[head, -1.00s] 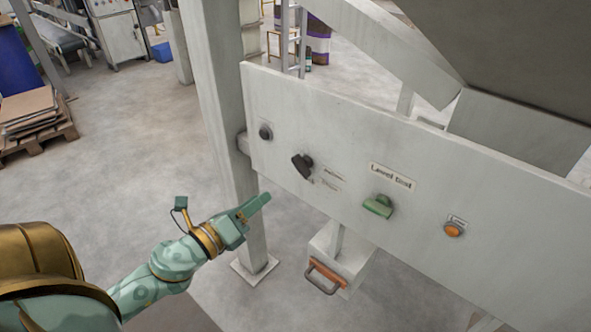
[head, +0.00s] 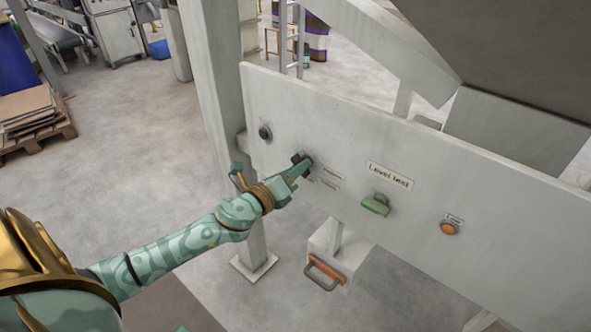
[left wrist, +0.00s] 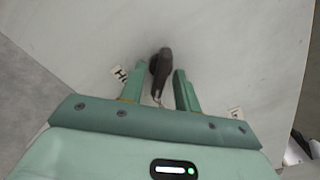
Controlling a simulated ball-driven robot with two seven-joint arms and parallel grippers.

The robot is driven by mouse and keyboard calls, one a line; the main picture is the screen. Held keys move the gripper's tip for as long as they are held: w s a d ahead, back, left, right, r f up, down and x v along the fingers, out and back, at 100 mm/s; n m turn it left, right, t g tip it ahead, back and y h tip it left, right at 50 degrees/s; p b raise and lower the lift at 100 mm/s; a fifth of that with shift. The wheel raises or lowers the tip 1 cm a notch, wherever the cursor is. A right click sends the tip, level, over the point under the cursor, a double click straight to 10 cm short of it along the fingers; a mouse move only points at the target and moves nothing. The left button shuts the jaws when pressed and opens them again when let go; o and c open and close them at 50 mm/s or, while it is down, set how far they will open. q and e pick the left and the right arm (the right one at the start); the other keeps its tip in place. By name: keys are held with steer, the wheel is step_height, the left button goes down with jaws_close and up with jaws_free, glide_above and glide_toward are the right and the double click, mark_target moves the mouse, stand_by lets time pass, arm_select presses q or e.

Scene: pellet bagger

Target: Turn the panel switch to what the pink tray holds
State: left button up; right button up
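The dark panel switch (head: 297,158) sits on the pale grey panel (head: 480,190), partly covered by my left gripper (head: 305,166) in the head view. In the left wrist view, the switch's dark lever (left wrist: 161,72) stands between the two green fingers of my left gripper (left wrist: 161,82). The fingers are open, with a gap showing on each side of the lever. Small labels beside the switch are too small or cropped to read fully. No pink tray shows in these frames. My right gripper is out of view.
The panel also bears a black button (head: 265,133), a green handle (head: 375,204) under a "Level test" label (head: 390,176), and an orange button (head: 448,227). A grey post (head: 215,110) stands left of the panel.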

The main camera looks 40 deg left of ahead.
arm_select(q)
steer(key=c, duration=0.5)
jaws_close()
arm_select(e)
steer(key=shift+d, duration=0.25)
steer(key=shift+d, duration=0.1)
arm_select(q)
steer(key=shift+n, duration=0.3)
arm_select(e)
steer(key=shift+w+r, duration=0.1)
arm_select(q)
steer(key=shift+n+p, duration=2)
steer(key=shift+n, duration=2.2)
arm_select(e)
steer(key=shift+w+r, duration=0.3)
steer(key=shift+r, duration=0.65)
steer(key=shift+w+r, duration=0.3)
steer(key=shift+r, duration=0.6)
